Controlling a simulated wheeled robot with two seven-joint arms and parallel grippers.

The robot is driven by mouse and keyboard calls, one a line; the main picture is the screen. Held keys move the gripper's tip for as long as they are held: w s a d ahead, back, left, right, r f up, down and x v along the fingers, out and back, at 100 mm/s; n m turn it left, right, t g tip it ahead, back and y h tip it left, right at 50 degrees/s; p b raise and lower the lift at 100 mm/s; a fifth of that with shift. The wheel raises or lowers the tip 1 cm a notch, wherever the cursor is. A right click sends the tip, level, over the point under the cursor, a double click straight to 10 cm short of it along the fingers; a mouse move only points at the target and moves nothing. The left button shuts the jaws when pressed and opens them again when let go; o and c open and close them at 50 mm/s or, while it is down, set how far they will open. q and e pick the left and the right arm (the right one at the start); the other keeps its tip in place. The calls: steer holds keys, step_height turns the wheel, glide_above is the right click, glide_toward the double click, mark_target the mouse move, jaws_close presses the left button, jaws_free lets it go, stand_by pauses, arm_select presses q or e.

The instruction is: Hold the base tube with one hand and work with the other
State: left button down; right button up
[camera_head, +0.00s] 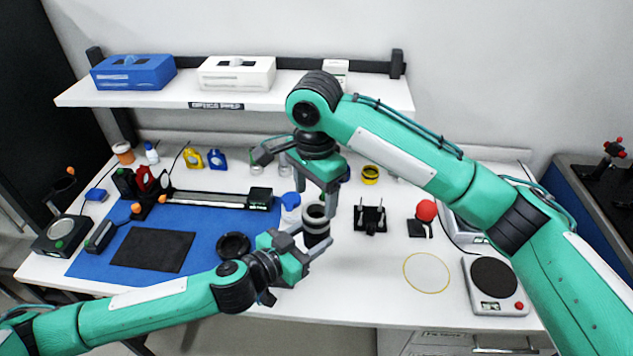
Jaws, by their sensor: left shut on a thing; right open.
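The base tube (317,229) is a short dark cylinder with a pale ring near its top, standing about upright near the middle of the bench. My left gripper (305,243) comes in from the lower left and is shut on the tube's side. My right gripper (296,178) is above and slightly left of the tube, pointing down, with its fingers open. I see nothing between those fingers. The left fingers hide part of the tube's lower side.
A blue mat (205,225) with a black pad (152,250) and a rail device (215,199) lies to the left. A dark ring (233,246) is left of the tube. A black holder (370,219), a red ball (426,210) and a round-plate device (495,284) are to the right.

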steer(key=n, duration=0.6)
steer(key=shift+r+n, duration=0.2)
steer(key=shift+n, duration=0.1)
steer(key=n, duration=0.6)
steer(key=shift+r, duration=0.2)
steer(key=n, duration=0.6)
steer(key=shift+r+n, duration=0.15)
steer(key=shift+n, duration=0.25)
steer(key=n, duration=0.4)
steer(key=shift+r+n, duration=0.15)
steer(key=shift+n, duration=0.15)
steer(key=n, duration=0.3)
steer(key=shift+r, duration=0.1)
steer(key=n, duration=0.4)
steer(key=shift+r+n, duration=0.1)
steer(key=shift+n, duration=0.3)
steer(key=n, duration=0.4)
steer(key=shift+r+n, duration=0.1)
steer(key=shift+n, duration=0.2)
steer(key=n, duration=0.4)
steer(key=shift+d+r+n, duration=0.1)
steer(key=shift+r+n, duration=0.05)
steer(key=shift+n, duration=0.15)
steer(key=n, duration=0.4)
steer(key=shift+r, duration=0.1)
